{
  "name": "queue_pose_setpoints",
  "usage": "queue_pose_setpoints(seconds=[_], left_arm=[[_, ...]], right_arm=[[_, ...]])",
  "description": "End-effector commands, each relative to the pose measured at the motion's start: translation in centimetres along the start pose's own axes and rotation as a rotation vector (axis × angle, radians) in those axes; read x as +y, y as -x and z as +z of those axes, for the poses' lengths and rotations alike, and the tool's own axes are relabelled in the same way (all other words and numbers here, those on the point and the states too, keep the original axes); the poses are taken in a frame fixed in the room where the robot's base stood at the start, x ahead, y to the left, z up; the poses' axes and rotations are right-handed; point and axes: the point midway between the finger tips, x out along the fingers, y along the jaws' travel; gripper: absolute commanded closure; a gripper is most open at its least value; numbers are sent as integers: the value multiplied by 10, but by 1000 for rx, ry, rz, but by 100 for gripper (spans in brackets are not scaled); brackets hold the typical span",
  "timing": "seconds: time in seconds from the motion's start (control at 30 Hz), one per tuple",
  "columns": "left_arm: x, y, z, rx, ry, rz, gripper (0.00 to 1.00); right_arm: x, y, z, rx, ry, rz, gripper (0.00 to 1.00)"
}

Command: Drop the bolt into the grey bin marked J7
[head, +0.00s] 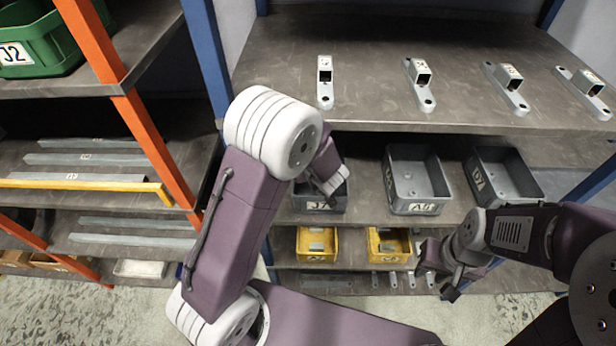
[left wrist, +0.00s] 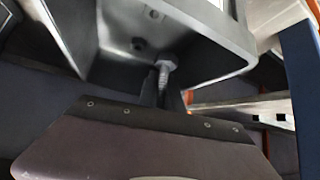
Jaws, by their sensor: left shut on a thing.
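The grey bin marked J7 (head: 322,206) is the leftmost of the grey bins on the middle shelf, partly covered by my left arm. My left gripper (head: 330,186) reaches down over its opening. In the left wrist view my left gripper (left wrist: 161,92) is shut on the bolt (left wrist: 166,68), which shows against the inside of a grey bin (left wrist: 218,50). I cannot tell if the bolt touches the bin. The bolt is hidden in the head view. My right gripper (head: 437,282) looks open and empty, low in front of the lower shelf.
Two more grey bins stand to the right, one marked A5 (head: 418,180) and another beside it (head: 503,176). Yellow bins (head: 317,245) sit below. Several galvanized brackets (head: 420,84) lie on the upper shelf. An orange post (head: 135,110) and a blue post (head: 208,60) stand left.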

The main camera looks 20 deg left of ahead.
Motion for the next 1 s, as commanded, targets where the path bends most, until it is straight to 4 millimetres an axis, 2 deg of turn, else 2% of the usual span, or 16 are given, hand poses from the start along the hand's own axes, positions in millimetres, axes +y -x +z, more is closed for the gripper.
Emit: queue_pose_setpoints(seconds=[0.27, 1.0], left_arm=[[0, -25, 25, 0, -1, -2, 100], [0, -32, 33, 0, 1, -1, 100]], right_arm=[[0, -16, 2, 0, 0, 0, 66], [0, -21, 2, 0, 0, 0, 66]])
